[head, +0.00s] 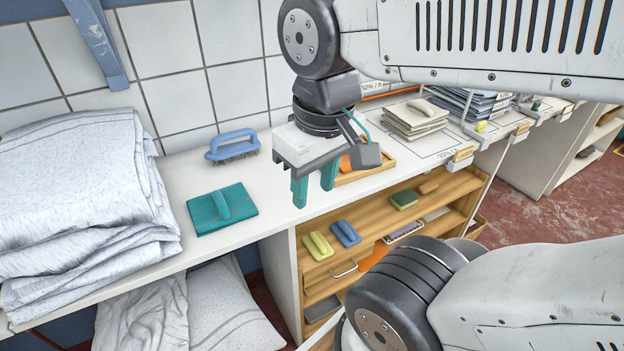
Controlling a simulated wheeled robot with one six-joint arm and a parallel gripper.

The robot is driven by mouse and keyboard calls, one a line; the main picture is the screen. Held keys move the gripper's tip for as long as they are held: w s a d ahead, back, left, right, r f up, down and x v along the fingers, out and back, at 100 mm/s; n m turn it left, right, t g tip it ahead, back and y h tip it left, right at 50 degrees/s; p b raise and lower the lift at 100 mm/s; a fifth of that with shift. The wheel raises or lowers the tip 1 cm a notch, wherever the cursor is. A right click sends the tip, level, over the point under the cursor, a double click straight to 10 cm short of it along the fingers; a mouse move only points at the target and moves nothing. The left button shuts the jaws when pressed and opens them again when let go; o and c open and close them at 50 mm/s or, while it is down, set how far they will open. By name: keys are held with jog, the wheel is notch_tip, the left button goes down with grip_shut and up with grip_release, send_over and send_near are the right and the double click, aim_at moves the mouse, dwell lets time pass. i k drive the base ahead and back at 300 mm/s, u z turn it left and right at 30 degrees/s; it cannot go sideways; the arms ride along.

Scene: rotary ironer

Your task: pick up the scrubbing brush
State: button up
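The scrubbing brush (232,145) is blue, with a looped handle on top and dark bristles below. It stands on the white counter (260,214) near the tiled wall. My gripper (314,188) has two teal fingers that point down and are apart, with nothing visible between them. It is in front of and to the right of the brush, above the counter's front part, and does not touch the brush.
Folded white linen (80,200) is piled at left. A wooden tray (378,167) is behind my gripper, with folded cloths (414,119) farther right. Shelves below hold several brushes and pads.

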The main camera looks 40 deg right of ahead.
aim_at(216, 153)
jog(key=z, duration=0.95)
jog(key=k, duration=0.45)
jog(key=u, duration=1)
jog(key=i, duration=0.7)
jog(key=z, duration=0.5)
